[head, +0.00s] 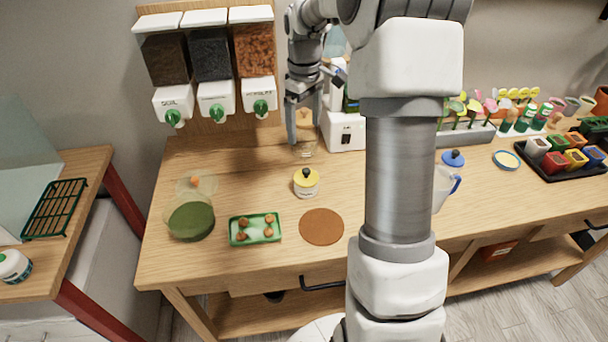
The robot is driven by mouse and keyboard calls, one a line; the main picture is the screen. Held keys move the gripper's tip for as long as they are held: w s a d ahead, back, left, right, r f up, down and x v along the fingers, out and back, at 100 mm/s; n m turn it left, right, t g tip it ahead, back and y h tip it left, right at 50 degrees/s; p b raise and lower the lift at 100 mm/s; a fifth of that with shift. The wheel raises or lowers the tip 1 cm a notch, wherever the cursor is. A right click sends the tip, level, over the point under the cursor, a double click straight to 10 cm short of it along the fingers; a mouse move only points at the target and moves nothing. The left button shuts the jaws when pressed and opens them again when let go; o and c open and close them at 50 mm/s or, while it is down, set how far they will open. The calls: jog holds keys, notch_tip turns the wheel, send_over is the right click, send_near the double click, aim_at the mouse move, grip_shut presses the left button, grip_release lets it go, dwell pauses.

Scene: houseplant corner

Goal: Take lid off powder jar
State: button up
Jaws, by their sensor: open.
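The powder jar (306,188) is a small white jar with a label, standing upright on the wooden bench. Its yellow lid (301,176) with a black knob sits on top of it. My gripper (303,135) is open and points down, above and behind the jar, apart from it.
A green-filled bowl (190,221) and a green tray (254,239) with small brown balls are left of the jar. A round brown mat (321,227) is in front. Dispensers (216,101) hang behind left. A white machine (345,133) stands behind right. My arm hides the bench's middle.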

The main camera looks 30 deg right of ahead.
send_near(306, 170)
jog(key=f, duration=0.5)
jog(key=shift+w+a+f, duration=0.15)
jog(key=shift+w+f, duration=0.05)
jog(key=f, duration=0.5)
jog(key=shift+s+d+f+b, duration=0.1)
jog(key=shift+s+d+b, duration=0.1)
jog(key=shift+b, duration=0.1)
jog(key=c, duration=1.1)
